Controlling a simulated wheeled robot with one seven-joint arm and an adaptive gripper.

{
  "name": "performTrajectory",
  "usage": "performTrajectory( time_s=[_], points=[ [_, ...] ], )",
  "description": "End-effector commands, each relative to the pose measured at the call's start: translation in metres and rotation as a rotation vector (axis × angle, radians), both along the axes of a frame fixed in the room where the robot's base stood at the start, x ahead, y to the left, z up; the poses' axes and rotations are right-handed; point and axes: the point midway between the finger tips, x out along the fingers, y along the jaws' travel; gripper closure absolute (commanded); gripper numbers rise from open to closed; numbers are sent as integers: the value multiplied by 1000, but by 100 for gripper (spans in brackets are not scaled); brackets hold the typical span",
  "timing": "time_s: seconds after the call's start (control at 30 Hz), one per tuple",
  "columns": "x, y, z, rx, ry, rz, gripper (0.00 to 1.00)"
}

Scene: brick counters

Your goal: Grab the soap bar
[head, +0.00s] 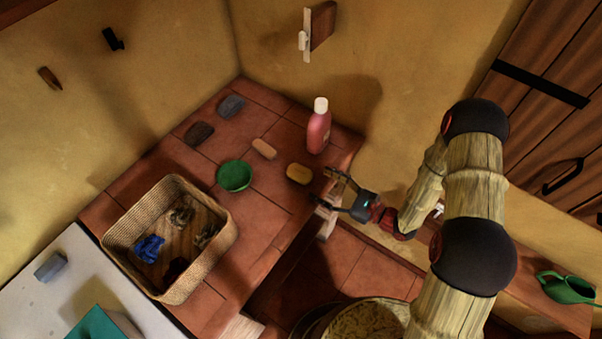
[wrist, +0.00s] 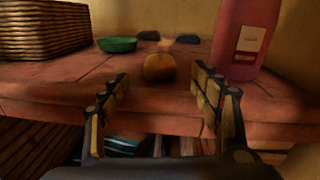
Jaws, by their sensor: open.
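A yellow, rounded, soap-like bar (head: 299,173) lies flat on the tiled counter near its front edge. It also shows in the wrist view (wrist: 159,68), centred ahead between my fingers. A smaller pinkish bar (head: 264,148) lies behind it and is blurred in the wrist view (wrist: 187,39); I cannot tell for certain which one is the soap bar. My gripper (head: 331,188) is open and empty, in front of the counter's edge, apart from the yellow bar. Its two fingers (wrist: 160,88) point toward the yellow bar.
A pink bottle (head: 318,132) stands right of the bars. A green bowl (head: 234,176) is to their left. A wicker basket (head: 226,238) holds cloths. Two dark oval objects (head: 231,105) (head: 199,133) lie at the back. The tiles between my gripper and the yellow bar are clear.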

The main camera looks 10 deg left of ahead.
Motion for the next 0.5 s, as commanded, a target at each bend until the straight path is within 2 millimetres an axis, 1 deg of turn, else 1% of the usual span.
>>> performTrajectory(
  time_s=[0.03,0.1,0.37,0.5],
  points=[
    [2,9,-1,0,0,4,36],
    [4,17,-1,-1,-1,3,36],
    [11,33,0,-1,-1,3,36],
    [16,51,0,0,-2,4,36]
  ],
)
